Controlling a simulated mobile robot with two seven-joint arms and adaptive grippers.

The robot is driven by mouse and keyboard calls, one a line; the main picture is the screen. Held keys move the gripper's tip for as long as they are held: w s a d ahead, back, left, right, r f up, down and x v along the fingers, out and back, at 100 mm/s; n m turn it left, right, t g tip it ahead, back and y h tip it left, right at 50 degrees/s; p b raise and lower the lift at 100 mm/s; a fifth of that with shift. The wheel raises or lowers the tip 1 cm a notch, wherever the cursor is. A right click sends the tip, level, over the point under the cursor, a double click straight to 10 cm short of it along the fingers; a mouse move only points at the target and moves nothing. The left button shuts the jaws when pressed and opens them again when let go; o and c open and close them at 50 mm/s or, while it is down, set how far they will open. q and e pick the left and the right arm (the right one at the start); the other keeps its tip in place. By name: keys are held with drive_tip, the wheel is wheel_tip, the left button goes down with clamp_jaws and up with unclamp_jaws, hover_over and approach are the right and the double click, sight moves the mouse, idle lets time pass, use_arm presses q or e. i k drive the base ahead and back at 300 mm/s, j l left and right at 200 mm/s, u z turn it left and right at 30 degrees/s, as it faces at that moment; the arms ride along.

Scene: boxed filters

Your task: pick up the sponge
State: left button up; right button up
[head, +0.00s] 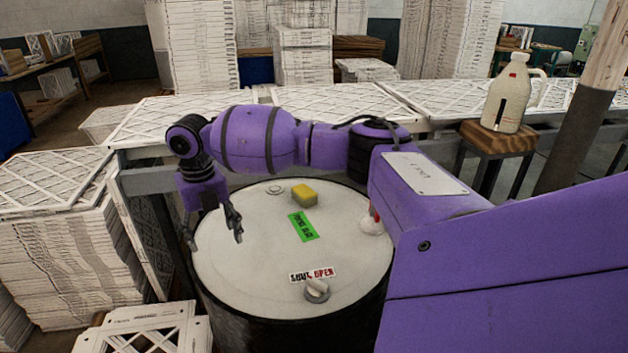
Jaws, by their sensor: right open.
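The yellow sponge (304,196) lies on the white top of a round drum (237,279), towards its far side. My right gripper (213,240) hangs over the left edge of the drum top, fingers pointing down. It is open and empty, to the left of the sponge and apart from it. My purple right arm reaches across the view from the right, passing behind and above the sponge. My left gripper is not in view.
A green label (302,227) and a knob (317,290) are on the drum top. A white object (371,224) stands at its right edge beside my arm. A jug (507,95) stands on a wooden stool (497,138). Stacked filters (75,240) flank the drum's left side.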

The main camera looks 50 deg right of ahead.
sight(302, 194)
drive_tip(key=l, duration=0.85)
drive_tip(key=i+l, duration=0.15)
drive_tip(key=l, duration=0.7)
